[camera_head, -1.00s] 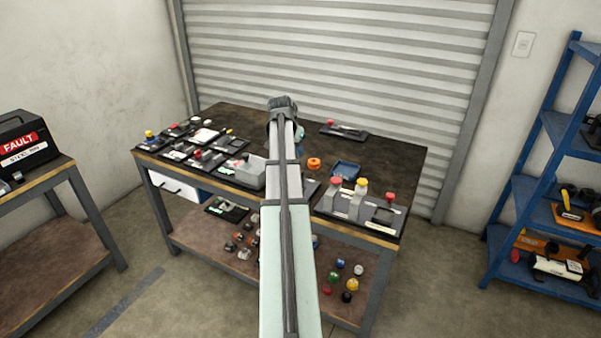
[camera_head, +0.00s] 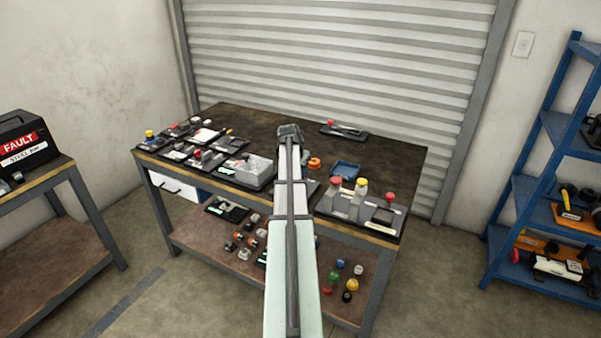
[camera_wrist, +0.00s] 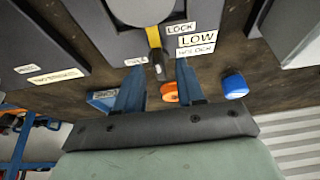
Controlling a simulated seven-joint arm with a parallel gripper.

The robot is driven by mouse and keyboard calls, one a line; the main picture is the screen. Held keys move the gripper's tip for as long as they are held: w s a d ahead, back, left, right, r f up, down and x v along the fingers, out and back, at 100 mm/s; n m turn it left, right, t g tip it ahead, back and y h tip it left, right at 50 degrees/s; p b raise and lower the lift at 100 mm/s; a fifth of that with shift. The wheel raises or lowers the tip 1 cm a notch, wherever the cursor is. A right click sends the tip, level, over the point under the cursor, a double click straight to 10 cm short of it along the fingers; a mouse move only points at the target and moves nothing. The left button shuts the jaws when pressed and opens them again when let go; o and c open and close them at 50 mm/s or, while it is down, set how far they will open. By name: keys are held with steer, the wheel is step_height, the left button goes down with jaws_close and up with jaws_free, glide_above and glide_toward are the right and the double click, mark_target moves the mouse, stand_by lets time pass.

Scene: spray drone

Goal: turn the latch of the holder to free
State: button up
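The latch is a yellow lever (camera_wrist: 153,36) with a black tip (camera_wrist: 159,66) in the wrist view. It lies on a grey holder (camera_wrist: 93,22) near labels reading LOCK, LOW and what looks like UNLOCK (camera_wrist: 196,50). The lever points down towards my gripper, on the left side of these labels. My gripper (camera_wrist: 160,64) is open, with two blue fingers apart. The black tip shows between the fingertips; I cannot tell whether they touch it. In the head view my arm hides the gripper and the latch.
An orange round part (camera_wrist: 169,91) and a blue cap (camera_wrist: 234,85) lie beyond the fingers.

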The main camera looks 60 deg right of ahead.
steer(key=shift+d+f, duration=0.2)
steer(key=shift+f, duration=0.3)
steer(key=shift+c, duration=0.2)
jaws_close()
